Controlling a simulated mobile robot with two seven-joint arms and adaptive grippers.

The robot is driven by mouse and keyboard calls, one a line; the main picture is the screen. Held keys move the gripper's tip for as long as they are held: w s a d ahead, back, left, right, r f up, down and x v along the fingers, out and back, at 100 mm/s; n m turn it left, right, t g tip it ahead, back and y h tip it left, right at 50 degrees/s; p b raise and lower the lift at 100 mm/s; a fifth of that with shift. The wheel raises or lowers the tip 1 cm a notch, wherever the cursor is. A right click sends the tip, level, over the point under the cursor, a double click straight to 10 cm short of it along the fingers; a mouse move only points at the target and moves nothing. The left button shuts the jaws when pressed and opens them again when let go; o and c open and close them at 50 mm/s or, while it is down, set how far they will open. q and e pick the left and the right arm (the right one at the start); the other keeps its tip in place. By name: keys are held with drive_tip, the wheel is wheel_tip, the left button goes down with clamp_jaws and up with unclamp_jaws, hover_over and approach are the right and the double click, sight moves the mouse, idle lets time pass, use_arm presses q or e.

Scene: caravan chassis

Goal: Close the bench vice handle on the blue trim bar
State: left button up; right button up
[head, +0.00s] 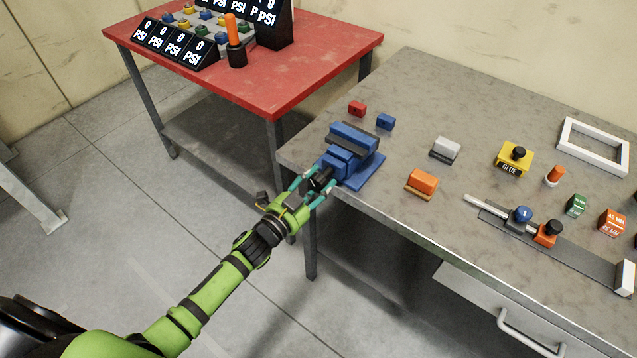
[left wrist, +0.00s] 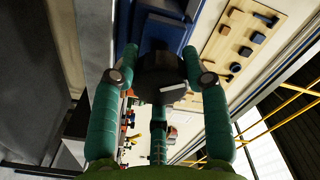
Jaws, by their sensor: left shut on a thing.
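The blue bench vice (head: 369,174) stands at the left front corner of the grey workbench. Its dark round handle (head: 321,178) faces the left edge. My left gripper (head: 319,187) has its teal fingers around this handle, one on each side. In the left wrist view, the handle (left wrist: 160,75) is a black knob with a white mark, between the fingers (left wrist: 163,82), with the blue vice behind it. A dark strip lies across the top of the vice between blue parts. I cannot clearly tell the blue trim bar from the blue vice body.
Red (head: 357,108) and blue (head: 385,122) blocks lie behind the vice. An orange block (head: 423,181) and a grey-white block (head: 445,148) lie to its right. A slider rail (head: 580,258) lies farther right. A red table (head: 300,85) with PSI displays stands behind left.

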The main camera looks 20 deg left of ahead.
use_arm(q)
drive_tip(key=shift+s+a+f, duration=0.15)
drive_tip(key=shift+s+f, duration=0.05)
drive_tip(key=shift+f, duration=0.25)
drive_tip(key=o, duration=1.2)
drive_tip(key=shift+c, duration=0.2)
drive_tip(key=shift+s+a+r, duration=0.15)
drive_tip(key=shift+r, duration=0.1)
drive_tip(key=v, duration=1.2)
drive_tip(key=shift+r, duration=0.1)
